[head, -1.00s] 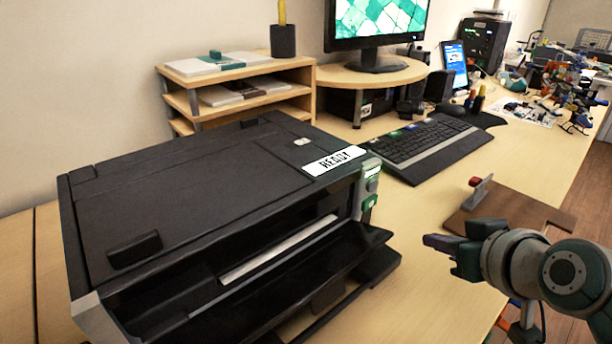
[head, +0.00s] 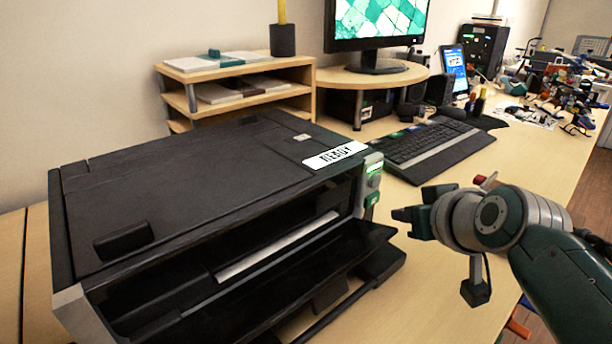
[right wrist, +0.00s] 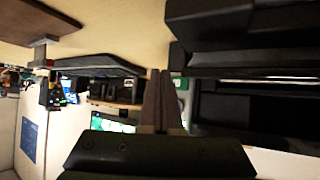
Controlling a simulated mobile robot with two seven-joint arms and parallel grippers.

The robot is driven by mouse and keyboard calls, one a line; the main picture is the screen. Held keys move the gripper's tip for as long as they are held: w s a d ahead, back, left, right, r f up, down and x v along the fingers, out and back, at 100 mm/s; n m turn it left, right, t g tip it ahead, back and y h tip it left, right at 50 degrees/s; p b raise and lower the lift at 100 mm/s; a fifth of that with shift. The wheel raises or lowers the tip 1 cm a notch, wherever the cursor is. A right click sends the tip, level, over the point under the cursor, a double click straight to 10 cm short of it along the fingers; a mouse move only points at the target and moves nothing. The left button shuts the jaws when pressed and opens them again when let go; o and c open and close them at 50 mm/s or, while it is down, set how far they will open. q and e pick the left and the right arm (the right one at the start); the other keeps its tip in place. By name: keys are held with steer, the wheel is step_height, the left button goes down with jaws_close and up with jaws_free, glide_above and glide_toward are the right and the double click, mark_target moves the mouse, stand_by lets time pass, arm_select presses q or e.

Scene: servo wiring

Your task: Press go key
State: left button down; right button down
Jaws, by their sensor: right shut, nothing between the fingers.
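The black printer (head: 200,180) stands on the desk with its front tray open. Its small front control panel (head: 373,183) has a lit green strip at the top, a grey button and a green key (head: 371,200) below. Which key is marked go is too small to read. My right gripper (head: 397,214) is shut and empty, just right of the panel with a small gap. In the right wrist view its shut fingers (right wrist: 161,100) point at the scene, with a green patch beside them. My left gripper is out of view.
A keyboard (head: 422,148) lies behind the gripper, near the monitor stand (head: 380,76). A wooden shelf with papers (head: 240,93) stands behind the printer. A board with a red-tipped lever (head: 485,181) is partly hidden behind my right arm. Clutter fills the far desk end.

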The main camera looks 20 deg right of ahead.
mark_target(373, 200)
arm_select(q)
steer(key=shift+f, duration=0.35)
arm_select(e)
steer(key=shift+w+a, duration=0.25)
steer(key=shift+w, duration=0.25)
steer(key=shift+w+a, duration=0.2)
steer(key=shift+w, duration=0.3)
arm_select(q)
steer(key=shift+b, duration=0.3)
arm_select(e)
steer(key=shift+w, duration=0.15)
stand_by(0.6)
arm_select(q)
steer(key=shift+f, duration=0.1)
arm_select(e)
steer(key=shift+w+a, duration=0.15)
steer(key=shift+w, duration=0.1)
